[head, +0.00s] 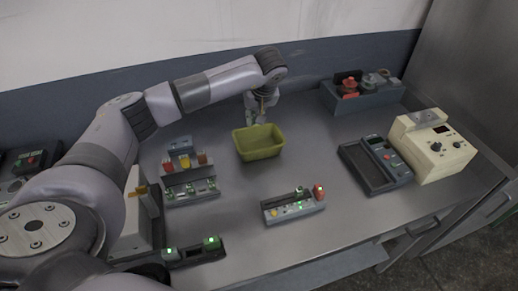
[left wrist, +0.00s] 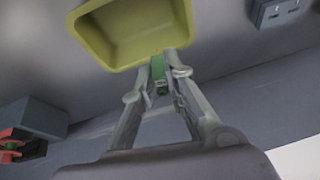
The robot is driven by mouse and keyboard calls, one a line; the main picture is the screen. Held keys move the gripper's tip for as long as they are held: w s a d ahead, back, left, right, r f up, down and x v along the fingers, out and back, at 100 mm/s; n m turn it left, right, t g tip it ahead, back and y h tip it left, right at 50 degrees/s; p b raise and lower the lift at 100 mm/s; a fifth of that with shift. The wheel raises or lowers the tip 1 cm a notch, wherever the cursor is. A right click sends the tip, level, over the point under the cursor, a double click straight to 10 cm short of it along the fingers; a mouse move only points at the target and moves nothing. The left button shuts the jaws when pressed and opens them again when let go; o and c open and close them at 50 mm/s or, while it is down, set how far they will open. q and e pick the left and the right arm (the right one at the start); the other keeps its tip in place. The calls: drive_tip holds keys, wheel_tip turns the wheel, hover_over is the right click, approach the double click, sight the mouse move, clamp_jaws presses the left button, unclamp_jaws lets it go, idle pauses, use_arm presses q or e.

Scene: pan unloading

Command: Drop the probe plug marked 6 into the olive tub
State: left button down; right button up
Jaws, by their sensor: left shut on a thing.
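The olive tub (head: 262,154) stands near the middle of the bench, and its open top faces up. It also shows at the top of the left wrist view (left wrist: 98,58). My left gripper (head: 256,119) is just behind the tub's back side. In the left wrist view its fingers (left wrist: 158,78) are shut on a small green plug (left wrist: 158,69), close beside the tub rim. I cannot tell whether the plug touches the rim. No number can be read on it. The tub's visible inside looks empty. My right gripper is not in view.
A rack (head: 190,187) with red and yellow plugs stands left of the tub. Small plug strips (head: 293,210) and (head: 195,254) lie nearer the front. A grey bin (head: 365,102), a dark meter (head: 375,165) and a beige box (head: 435,155) stand right. Bench between tub and meter is clear.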

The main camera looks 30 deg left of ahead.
use_arm(q)
wheel_tip(320, 180, down, 2)
drive_tip(key=shift+f+b, duration=0.15)
drive_tip(key=shift+b, duration=0.25)
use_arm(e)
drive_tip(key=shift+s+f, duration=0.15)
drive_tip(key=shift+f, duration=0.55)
use_arm(q)
drive_tip(key=c, duration=1.5)
unclamp_jaws()
drive_tip(key=shift+c, duration=0.2)
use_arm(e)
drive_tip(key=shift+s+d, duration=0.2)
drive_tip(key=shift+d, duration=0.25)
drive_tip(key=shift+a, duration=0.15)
use_arm(q)
drive_tip(key=v, duration=1.2)
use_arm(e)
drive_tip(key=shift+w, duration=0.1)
